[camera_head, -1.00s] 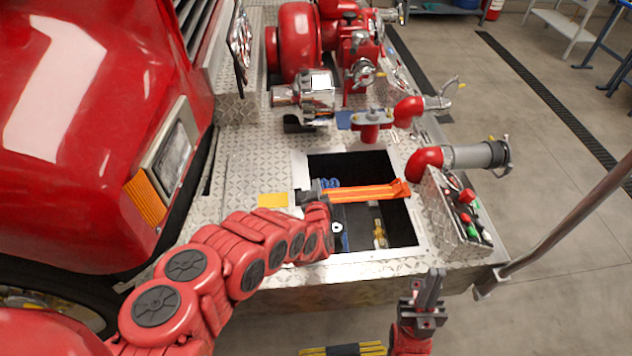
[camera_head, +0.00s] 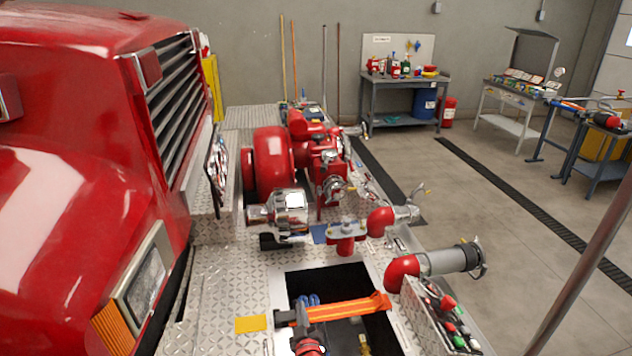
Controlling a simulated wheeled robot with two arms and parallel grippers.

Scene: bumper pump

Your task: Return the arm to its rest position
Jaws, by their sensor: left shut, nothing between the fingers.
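My left gripper (camera_head: 299,322) is at the bottom middle of the head view, with the red end of my arm just below it. Its dark fingers are shut, with nothing held between them. They are at the left end of an orange bar (camera_head: 345,307), which lies across the dark opening (camera_head: 330,277) in the metal deck. Whether the fingers touch the bar I cannot tell. The rest of the left arm is below the picture. My right gripper is not in view.
A red pump (camera_head: 273,165) with chrome fittings stands behind the opening. A red and grey hose outlet (camera_head: 450,260) and a button panel (camera_head: 450,320) are to the right. The red truck front (camera_head: 70,170) fills the left. Workbenches (camera_head: 405,85) stand far back, beyond clear floor.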

